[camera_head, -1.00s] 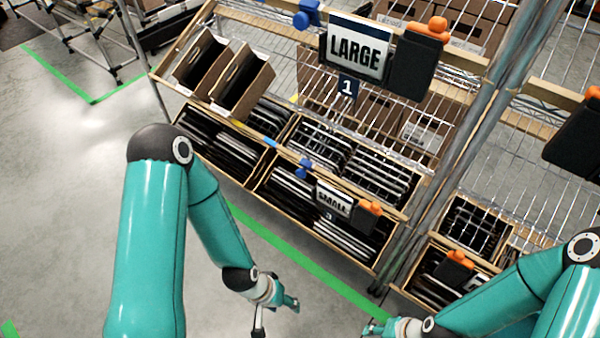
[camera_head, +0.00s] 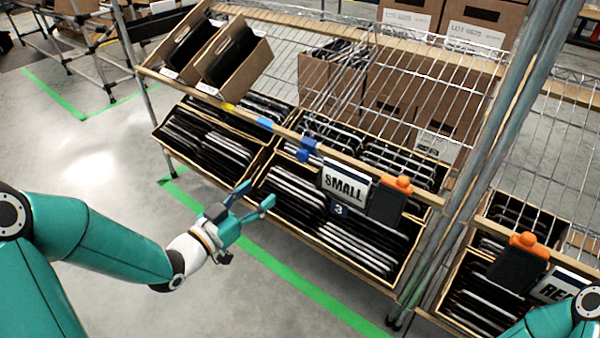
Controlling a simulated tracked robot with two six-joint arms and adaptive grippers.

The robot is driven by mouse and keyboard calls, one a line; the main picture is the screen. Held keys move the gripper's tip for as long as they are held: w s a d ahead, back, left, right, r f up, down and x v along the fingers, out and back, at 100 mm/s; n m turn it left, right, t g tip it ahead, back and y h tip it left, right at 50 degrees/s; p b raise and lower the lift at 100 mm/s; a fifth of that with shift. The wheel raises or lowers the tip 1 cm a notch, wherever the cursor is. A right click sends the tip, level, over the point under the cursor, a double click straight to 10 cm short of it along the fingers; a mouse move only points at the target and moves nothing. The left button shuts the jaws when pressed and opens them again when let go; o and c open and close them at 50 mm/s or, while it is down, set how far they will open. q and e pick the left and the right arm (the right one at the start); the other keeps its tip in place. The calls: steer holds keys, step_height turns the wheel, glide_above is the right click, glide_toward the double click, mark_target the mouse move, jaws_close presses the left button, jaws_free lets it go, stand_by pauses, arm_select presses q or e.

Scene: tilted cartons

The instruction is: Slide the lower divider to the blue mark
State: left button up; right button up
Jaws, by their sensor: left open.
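On the lower rail, a dark plate with an orange clip (camera_head: 388,203) hangs beside the white SMALL sign (camera_head: 345,184); I take this plate to be the lower divider, though I cannot be sure. A blue clip (camera_head: 307,150) sits on the same rail, left of the sign. A blue mark (camera_head: 265,123) lies farther left along the rail. My left gripper (camera_head: 256,197) is open and empty, in front of the lower bins, below the blue mark and left of the sign. It appears apart from the rail. My right arm shows at the bottom right, its gripper out of view.
Dark flat items fill the tilted lower bins (camera_head: 205,150). Two open cartons (camera_head: 236,62) stand on the shelf at upper left. A yellow mark (camera_head: 228,106) is left of the blue one. A metal post (camera_head: 490,130) rises right of the sign.

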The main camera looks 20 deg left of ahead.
mark_target(300, 158)
arm_select(q)
steer(key=b+x, duration=0.1)
steer(key=x, duration=0.4)
steer(key=b+x, duration=0.1)
steer(key=x, duration=0.5)
steer(key=b+x, duration=0.1)
steer(key=x, duration=0.4)
steer(key=shift+w+d+r, duration=0.15)
steer(key=shift+w+r, duration=0.1)
steer(key=shift+w, duration=0.05)
jaws_close()
